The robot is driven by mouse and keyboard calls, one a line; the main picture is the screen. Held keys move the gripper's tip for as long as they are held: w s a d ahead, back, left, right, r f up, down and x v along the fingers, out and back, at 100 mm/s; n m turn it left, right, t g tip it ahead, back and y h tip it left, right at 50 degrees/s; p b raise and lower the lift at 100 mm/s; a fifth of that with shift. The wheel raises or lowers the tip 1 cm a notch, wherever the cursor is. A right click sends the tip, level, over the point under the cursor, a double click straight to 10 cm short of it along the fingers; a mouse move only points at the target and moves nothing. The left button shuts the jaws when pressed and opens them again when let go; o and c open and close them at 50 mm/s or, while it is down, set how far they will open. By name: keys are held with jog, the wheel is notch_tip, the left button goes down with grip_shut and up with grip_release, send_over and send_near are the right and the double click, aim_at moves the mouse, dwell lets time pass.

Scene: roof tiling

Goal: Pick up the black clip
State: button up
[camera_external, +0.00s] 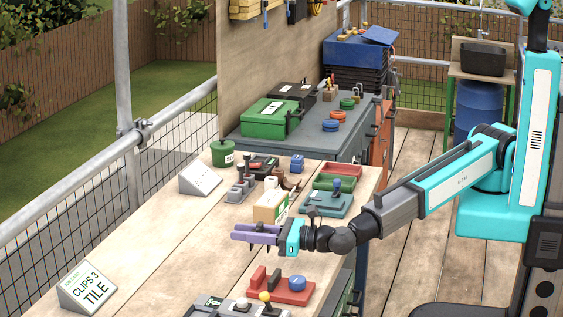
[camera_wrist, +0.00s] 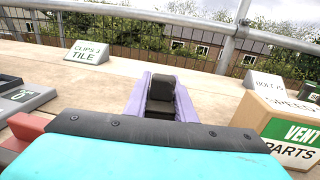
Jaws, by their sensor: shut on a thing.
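My gripper (camera_external: 245,233) reaches level over the wooden bench with its purple fingers pointing left in the external view. In the wrist view the two purple fingers (camera_wrist: 161,98) are closed on the black clip (camera_wrist: 160,84), which sits between them near the tips. The clip is dark and blocky, with a rounded top. Its lower part is hidden between the fingers. In the external view the fingers mostly hide the clip, and I cannot tell clearly how far it is above the bench.
A sign reading "CLIPS 3 TILE" (camera_external: 88,289) stands at the front left. A box labelled "VENT PARTS" (camera_external: 270,207) is close behind my gripper.

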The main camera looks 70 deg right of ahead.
jog(key=s+d, duration=0.2)
jog(key=s, duration=0.1)
jog(key=s+d+b, duration=0.1)
jog(key=s+d, duration=0.2)
jog(key=s+d+r, duration=0.1)
jog(key=s+d, duration=0.1)
jog(key=s, duration=0.1)
jog(key=shift+s+d+b, duration=0.15)
jog(key=shift+d+b, duration=0.05)
jog(key=shift+b, duration=0.2)
jog(key=shift+r+p, duration=0.25)
jog(key=shift+p, duration=0.9)
jog(key=shift+s+d+p, duration=0.1)
jog(key=shift+s+p, duration=0.05)
jog(key=shift+p, duration=0.6)
jog(key=s+d+p, duration=0.1)
jog(key=p, duration=0.5)
jog(key=shift+r, duration=0.1)
jog(key=shift+s+d+p, duration=0.2)
jog(key=shift+s+p, duration=0.15)
jog(key=shift+p, duration=0.75)
jog(key=shift+f, duration=0.2)
